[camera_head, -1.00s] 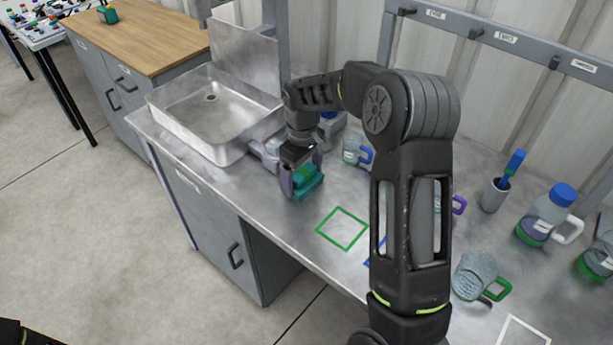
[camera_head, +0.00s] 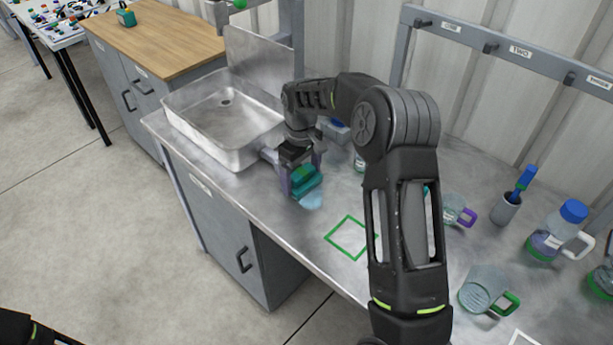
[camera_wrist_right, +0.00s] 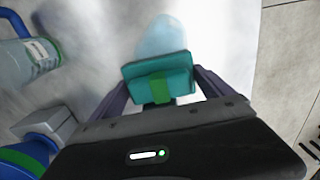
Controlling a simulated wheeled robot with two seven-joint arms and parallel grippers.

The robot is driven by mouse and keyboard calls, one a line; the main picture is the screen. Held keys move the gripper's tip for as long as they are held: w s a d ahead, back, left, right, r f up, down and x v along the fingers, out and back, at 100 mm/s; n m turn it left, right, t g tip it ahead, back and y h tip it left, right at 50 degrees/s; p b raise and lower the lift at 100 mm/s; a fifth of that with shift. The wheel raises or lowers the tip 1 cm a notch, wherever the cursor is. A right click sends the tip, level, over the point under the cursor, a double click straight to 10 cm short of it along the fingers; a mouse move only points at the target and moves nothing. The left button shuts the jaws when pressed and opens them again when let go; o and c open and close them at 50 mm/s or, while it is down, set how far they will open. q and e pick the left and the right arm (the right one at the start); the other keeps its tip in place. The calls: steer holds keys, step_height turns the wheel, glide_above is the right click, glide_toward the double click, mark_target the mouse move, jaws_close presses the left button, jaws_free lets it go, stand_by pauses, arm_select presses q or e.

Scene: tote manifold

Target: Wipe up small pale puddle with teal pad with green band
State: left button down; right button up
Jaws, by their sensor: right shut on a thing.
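The teal pad with a green band (camera_head: 305,181) is held in my right gripper (camera_head: 300,176), just above or on the steel counter; I cannot tell whether it touches. In the right wrist view the pad (camera_wrist_right: 158,77) sits between the two purple-grey fingers. The small pale puddle (camera_head: 312,200) is a light blue patch on the counter, right at the pad's front edge. In the right wrist view the puddle (camera_wrist_right: 161,38) extends beyond the pad, which hides its near end. My left gripper is not in view; only a dark part of my left arm shows at the lower left.
A steel sink (camera_head: 222,150) lies left of the gripper. A green square outline (camera_head: 350,238) marks the counter to the right. A clear jug with a green handle (camera_head: 484,289) and a blue-capped jug (camera_head: 556,232) stand further right. A labelled bottle (camera_wrist_right: 28,62) is beside the gripper.

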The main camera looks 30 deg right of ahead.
mark_target(310, 184)
steer(key=shift+w+a+r, duration=0.15)
steer(key=shift+w+r, duration=0.05)
steer(key=shift+w, duration=0.3)
steer(key=c, duration=0.4)
steer(key=shift+w+a, duration=0.1)
steer(key=shift+s+d+f+b, duration=0.15)
steer(key=shift+s+b, duration=0.1)
steer(key=shift+s, duration=0.2)
steer(key=shift+s+d+f+b, duration=0.15)
steer(key=shift+s+b, duration=0.1)
steer(key=shift+s, duration=0.15)
steer(key=shift+s+d, duration=0.25)
steer(key=shift+s, duration=0.55)
steer(key=shift+s+f, duration=0.1)
steer(key=shift+s, duration=0.1)
steer(key=shift+s+d, duration=0.15)
steer(key=shift+s, duration=0.05)
steer(key=shift+s+d+b, duration=0.2)
steer(key=shift+s+b, duration=0.05)
steer(key=shift+s, duration=0.45)
steer(key=shift+s+d+b, duration=0.2)
steer(key=shift+s, duration=0.45)
